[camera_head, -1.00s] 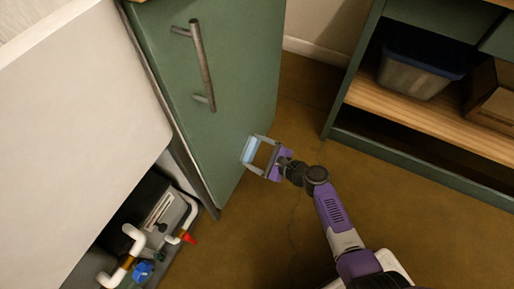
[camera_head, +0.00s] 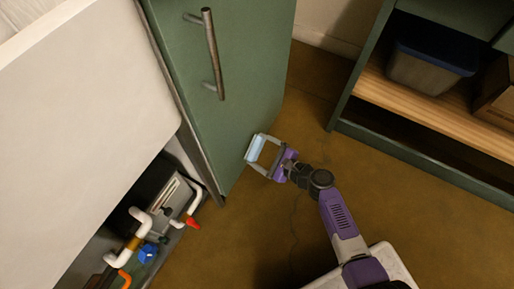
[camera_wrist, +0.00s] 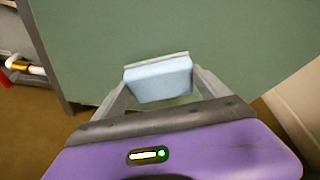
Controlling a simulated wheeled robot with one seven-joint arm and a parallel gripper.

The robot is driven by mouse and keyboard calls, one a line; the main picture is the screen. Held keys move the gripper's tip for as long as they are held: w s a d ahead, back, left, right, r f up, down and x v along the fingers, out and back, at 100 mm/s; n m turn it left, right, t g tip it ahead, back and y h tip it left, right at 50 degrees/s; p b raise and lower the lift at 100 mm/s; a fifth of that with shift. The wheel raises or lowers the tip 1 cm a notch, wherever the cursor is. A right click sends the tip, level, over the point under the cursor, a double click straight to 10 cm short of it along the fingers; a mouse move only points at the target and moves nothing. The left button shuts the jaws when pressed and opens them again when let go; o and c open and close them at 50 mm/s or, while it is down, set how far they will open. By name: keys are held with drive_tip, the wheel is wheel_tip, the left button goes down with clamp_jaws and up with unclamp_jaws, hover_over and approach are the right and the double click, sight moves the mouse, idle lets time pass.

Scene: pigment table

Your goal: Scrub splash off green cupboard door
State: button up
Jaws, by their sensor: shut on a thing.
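The green cupboard door (camera_head: 238,75) stands swung out, with a metal bar handle (camera_head: 212,55) on its upper part. My gripper (camera_head: 258,148) is at the lower part of the door, near its bottom edge. It is shut on a light blue sponge (camera_wrist: 158,80), which also shows in the head view (camera_head: 256,147). The sponge is at the door face; I cannot tell for sure whether it touches. The door's green face (camera_wrist: 220,30) fills the upper wrist view. No splash is clearly visible; the surface behind the sponge is hidden.
An open space under the white panel (camera_head: 80,120) at left holds white pipes (camera_head: 135,240), a red-tipped part (camera_head: 192,223) and a blue part (camera_head: 148,253). At right, a green shelf unit with a wooden board (camera_head: 430,105) carries a blue-lidded bin (camera_head: 425,75). Brown floor (camera_head: 260,235) lies clear between.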

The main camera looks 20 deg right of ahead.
drive_tip(key=shift+s+d, duration=0.7)
drive_tip(key=shift+s, duration=0.25)
drive_tip(key=shift+s+d, duration=0.65)
drive_tip(key=shift+s, duration=0.25)
drive_tip(key=shift+s+d+p, duration=0.2)
drive_tip(key=shift+s+d, duration=0.25)
drive_tip(key=shift+s, duration=0.15)
drive_tip(key=shift+s+d+p, duration=0.15)
drive_tip(key=shift+s+d, duration=0.25)
drive_tip(key=shift+s, duration=0.2)
drive_tip(key=shift+r, duration=0.15)
